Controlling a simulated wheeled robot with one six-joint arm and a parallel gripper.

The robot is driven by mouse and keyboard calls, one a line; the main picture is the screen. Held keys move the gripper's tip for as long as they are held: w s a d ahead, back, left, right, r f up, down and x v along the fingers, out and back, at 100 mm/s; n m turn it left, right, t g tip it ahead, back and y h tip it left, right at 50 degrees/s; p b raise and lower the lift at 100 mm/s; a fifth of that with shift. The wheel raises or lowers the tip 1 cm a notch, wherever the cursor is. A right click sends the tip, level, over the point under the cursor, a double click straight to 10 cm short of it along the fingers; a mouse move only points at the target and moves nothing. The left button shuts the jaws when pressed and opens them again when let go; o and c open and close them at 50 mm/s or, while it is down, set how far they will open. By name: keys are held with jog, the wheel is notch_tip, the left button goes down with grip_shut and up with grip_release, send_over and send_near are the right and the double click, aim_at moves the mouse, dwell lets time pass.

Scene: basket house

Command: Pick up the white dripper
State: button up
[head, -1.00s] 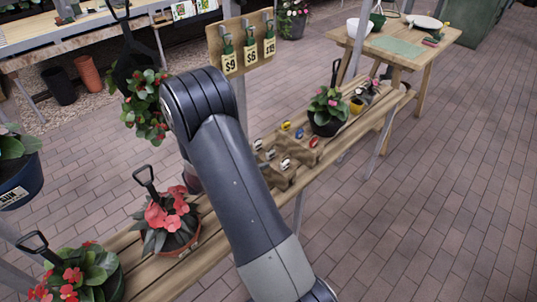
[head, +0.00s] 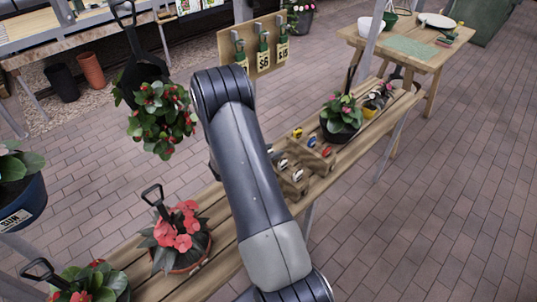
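Several small coloured pieces sit on a wooden holder (head: 286,187) on the slatted bench, just right of my arm. Some look white, including one near the holder's front (head: 297,174) and one behind it (head: 283,163). Others are yellow (head: 297,132) and red (head: 326,151). They are too small to tell for certain which is the white dripper. My arm rises across the middle of the view and hides part of the bench. My gripper is out of sight behind the arm.
A red-flowered pot (head: 181,243) stands on the bench left of my arm, and a pink-flowered pot (head: 341,125) right of the holder. A hanging plant (head: 160,120) and a price-tag board (head: 255,55) are close to my arm's upper end. The paved floor at right is clear.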

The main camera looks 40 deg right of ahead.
jog(key=shift+d+f, duration=0.1)
jog(key=shift+d, duration=0.1)
jog(key=shift+c, duration=0.6)
grip_shut()
notch_tip(320, 180, up, 10)
jog(key=shift+r, duration=0.1)
